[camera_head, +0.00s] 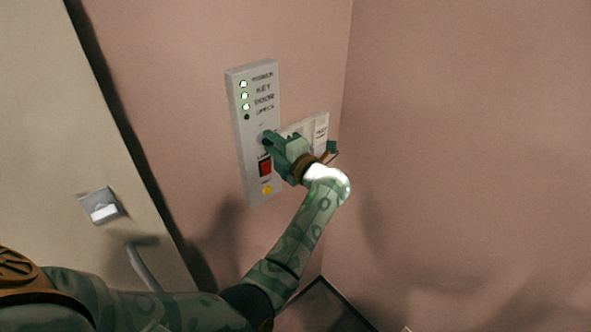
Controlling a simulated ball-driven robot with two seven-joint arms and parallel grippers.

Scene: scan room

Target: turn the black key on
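A pale grey control panel (236,130) is on the pink wall, with a column of small lights beside printed labels. The top three lights, including the one beside the KEY label (263,89), glow pale green; the fourth is dark. The black key cannot be made out; the fingers cover that part of the panel. Whether the fingers are closed on it does not show. My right gripper is not in view.
Below the fingertips are a red switch (265,168) and a yellow button (267,189). A second pale plate (321,130) is behind my gripper. A beige door (60,130) with a latch plate (101,206) and a handle (143,268) is at left. The right wall is bare.

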